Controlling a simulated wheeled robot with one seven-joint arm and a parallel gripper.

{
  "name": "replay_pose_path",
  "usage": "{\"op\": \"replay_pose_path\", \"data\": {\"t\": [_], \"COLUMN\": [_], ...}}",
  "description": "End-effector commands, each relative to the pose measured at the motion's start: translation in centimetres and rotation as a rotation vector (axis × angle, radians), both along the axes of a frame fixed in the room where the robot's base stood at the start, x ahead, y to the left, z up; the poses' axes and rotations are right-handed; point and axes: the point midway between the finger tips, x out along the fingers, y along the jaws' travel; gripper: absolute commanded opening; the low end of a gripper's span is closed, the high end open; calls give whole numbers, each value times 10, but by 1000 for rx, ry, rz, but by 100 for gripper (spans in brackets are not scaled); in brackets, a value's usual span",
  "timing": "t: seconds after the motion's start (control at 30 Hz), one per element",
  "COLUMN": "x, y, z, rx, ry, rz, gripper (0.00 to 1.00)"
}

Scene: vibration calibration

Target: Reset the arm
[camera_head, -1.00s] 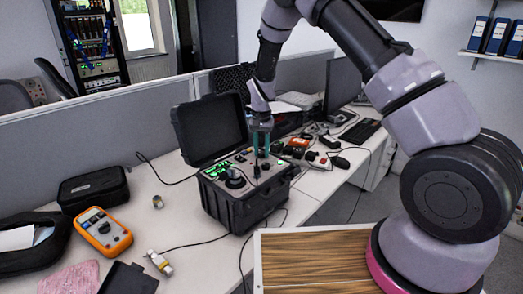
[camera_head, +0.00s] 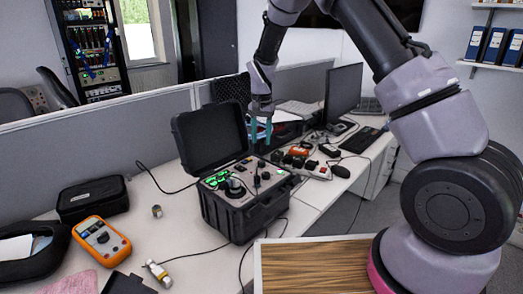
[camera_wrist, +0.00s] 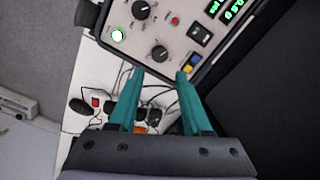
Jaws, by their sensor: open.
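My gripper (camera_head: 261,128) hangs from my arm above the black calibration case, with its teal fingers apart and nothing between them. In the wrist view my gripper (camera_wrist: 160,82) shows both teal fingers spread, with the edge of the control panel beyond the tips. The calibration case (camera_head: 240,218) stands open on the desk, its lid (camera_head: 208,133) raised at the back. Its panel shows green digits, knobs and switches; the panel also fills the top of the wrist view (camera_wrist: 176,42).
An orange multimeter (camera_head: 102,240), a black pouch (camera_head: 92,198) and a small metal cylinder (camera_head: 156,211) lie left of the case. A power strip (camera_head: 318,170), cables and a monitor (camera_head: 343,92) are to the right. A grey partition (camera_head: 90,145) runs behind.

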Motion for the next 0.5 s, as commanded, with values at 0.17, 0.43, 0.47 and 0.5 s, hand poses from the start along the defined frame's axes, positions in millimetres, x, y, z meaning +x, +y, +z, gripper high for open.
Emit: {"op": "replay_pose_path", "data": {"t": [0.17, 0.43, 0.47, 0.5], "x": [0, 0, 0, 0], "y": [0, 0, 0, 0], "z": [17, 19, 19, 19], "rx": [0, -1, -1, 0], "ry": [-1, 0, 0, 0], "rz": [0, 0, 0, 0], "gripper": [49, 49, 49, 49]}}
